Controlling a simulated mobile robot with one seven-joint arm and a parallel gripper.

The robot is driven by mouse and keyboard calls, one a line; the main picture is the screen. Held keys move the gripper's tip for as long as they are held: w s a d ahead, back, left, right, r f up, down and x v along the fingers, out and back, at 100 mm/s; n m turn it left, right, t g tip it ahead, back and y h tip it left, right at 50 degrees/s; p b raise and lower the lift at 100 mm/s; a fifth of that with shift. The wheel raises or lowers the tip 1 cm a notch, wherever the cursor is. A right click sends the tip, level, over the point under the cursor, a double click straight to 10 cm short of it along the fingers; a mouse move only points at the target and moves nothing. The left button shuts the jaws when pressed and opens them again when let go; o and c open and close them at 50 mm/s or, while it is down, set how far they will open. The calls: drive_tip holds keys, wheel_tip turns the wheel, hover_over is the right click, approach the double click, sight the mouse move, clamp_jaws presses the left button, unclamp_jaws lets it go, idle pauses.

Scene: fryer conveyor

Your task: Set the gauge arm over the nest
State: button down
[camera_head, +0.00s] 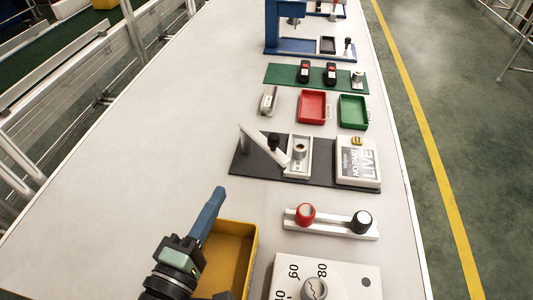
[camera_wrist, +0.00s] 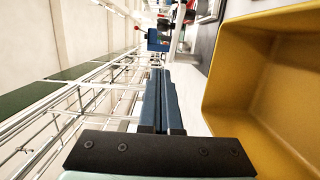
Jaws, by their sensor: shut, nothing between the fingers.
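The gauge arm (camera_head: 262,148) is a pale bar on a dark base plate (camera_head: 240,168) in the middle of the bench in the head view. It lies slanted, its lower right end beside the nest. A black knob (camera_head: 273,138) shows by the bar; I cannot tell how they join. The nest appears to be the pale block (camera_head: 299,152) with a round fitting, right of the bar. My gripper (camera_head: 219,192) has its blue fingers together and empty, over the yellow bin's left side, nearer than the plate and apart from it. The fingers also show in the wrist view (camera_wrist: 160,75).
The yellow bin (camera_head: 256,252) stands right beside my gripper. A white box labelled LIVE (camera_head: 357,170) sits on the plate's right end. A two-knob slide unit (camera_head: 332,223) and dial box (camera_head: 340,285) are nearer. Red (camera_head: 312,107) and green trays lie beyond. The bench's left side is clear.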

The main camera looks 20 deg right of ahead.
idle(0.4)
approach(263, 139)
wheel_tip(263, 139, up, 3)
drive_tip(key=w, duration=0.2)
drive_tip(key=shift+s+d+f+p, duration=0.15)
drive_tip(key=shift+d+p, duration=0.6)
drive_tip(key=shift+d, duration=1)
